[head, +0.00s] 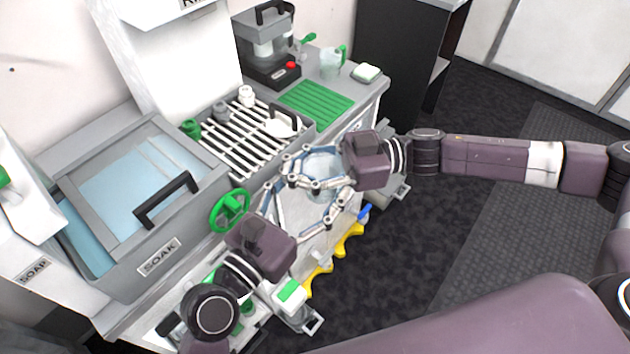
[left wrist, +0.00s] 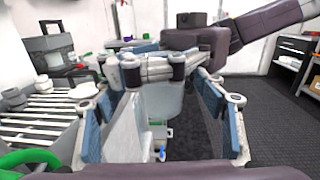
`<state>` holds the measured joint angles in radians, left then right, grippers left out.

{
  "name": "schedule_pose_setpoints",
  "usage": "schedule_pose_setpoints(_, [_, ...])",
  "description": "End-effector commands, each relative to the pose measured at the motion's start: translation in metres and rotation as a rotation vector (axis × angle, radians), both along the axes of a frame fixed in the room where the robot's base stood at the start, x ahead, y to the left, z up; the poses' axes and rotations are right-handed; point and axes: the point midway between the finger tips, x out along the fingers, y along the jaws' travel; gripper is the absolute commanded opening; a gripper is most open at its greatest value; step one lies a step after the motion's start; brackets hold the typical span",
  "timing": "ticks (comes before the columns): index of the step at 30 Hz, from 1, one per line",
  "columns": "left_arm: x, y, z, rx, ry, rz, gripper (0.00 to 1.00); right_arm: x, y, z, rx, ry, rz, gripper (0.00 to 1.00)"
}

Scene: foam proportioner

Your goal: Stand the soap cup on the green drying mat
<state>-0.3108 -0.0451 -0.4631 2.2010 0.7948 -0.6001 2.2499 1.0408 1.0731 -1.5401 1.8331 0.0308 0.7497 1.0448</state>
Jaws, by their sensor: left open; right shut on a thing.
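The soap cup (head: 322,164), pale and translucent, is held off the counter in front of the worktop's edge. My right gripper (head: 295,168) is shut on it, coming from the right. It also shows in the left wrist view (left wrist: 163,103), partly hidden by the right gripper's fingers (left wrist: 150,70). My left gripper (head: 307,200) is open below and in front of the cup, its fingers spread to either side; I cannot tell whether they touch it. The green drying mat (head: 316,104) lies bare and flat on the counter, behind the cup.
A slatted rack (head: 250,143) with small items stands left of the mat. A machine (head: 268,50), a green-handled jug (head: 331,66) and a sponge (head: 366,73) stand behind it. The soak basin (head: 140,200) and green handwheel (head: 230,210) are at left. Dark floor (head: 430,220) is open at right.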

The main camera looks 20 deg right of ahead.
Motion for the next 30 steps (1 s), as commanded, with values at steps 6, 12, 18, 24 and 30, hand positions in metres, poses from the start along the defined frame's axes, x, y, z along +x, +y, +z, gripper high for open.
schedule_pose_setpoints(6, [0.0002,-0.0002,-0.0001,0.000,0.000,0.000,0.65,0.0000,0.0001,0.0002,0.000,0.000,0.000,0.00])
schedule_pose_setpoints(12, [0.0001,-0.0001,-0.0002,0.000,0.000,0.000,0.44,0.0000,0.0001,0.0002,0.000,0.000,0.000,0.00])
schedule_pose_setpoints(18, [0.0003,0.0004,-0.0002,0.000,0.000,0.001,0.22,-0.0001,0.0001,0.0002,0.000,0.000,0.000,0.00])
schedule_pose_setpoints(24, [0.0004,0.0005,-0.0001,0.000,0.000,0.001,0.21,-0.0003,0.0001,0.0001,0.000,0.000,0.001,0.36])
schedule_pose_setpoints(30, [0.0002,0.0003,0.0000,0.000,0.000,0.001,0.21,-0.0001,0.0000,0.0000,0.000,0.000,0.000,0.58])
